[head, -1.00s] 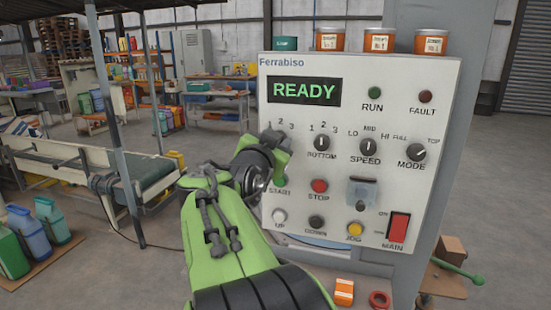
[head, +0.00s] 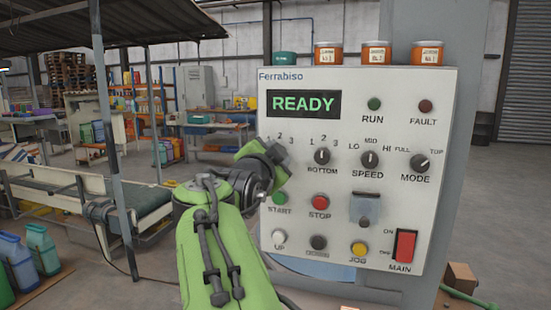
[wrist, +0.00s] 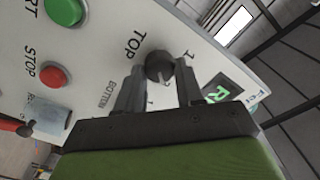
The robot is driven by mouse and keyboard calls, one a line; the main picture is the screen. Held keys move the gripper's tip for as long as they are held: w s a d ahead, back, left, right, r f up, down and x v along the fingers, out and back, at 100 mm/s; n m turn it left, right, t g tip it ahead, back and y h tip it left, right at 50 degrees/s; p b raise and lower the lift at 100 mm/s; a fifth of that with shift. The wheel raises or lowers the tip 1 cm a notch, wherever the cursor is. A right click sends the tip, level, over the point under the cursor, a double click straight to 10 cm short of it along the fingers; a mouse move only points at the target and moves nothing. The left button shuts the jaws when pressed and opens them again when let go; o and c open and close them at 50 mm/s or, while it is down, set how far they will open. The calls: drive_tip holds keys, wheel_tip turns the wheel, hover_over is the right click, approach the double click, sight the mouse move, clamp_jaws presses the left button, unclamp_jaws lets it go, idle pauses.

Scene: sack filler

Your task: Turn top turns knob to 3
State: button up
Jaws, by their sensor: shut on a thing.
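The top turns knob (wrist: 158,66) is a dark round knob on the light panel, with the word TOP beside it in the wrist view. My gripper (wrist: 160,80) has a finger on either side of it and is shut on it. In the head view my gripper (head: 279,158) covers this knob at the panel's left side. The numbers 1, 2 and 3 show above it there. I cannot tell which number its pointer faces.
The bottom knob (head: 322,156) is close to the right of my gripper. The start button (head: 279,198) and stop button (head: 320,202) are just below. The display (head: 303,103) reads READY. Speed (head: 370,159) and mode (head: 420,163) knobs are farther right.

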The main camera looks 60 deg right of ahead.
drive_tip(key=o, duration=1)
drive_tip(key=shift+a, duration=0.15)
drive_tip(key=a, duration=0.5)
drive_tip(key=s+a, duration=0.1)
drive_tip(key=a, duration=0.4)
drive_tip(key=s+a, duration=0.1)
drive_tip(key=a, duration=0.4)
drive_tip(key=shift+s+a, duration=0.15)
drive_tip(key=shift+s, duration=0.1)
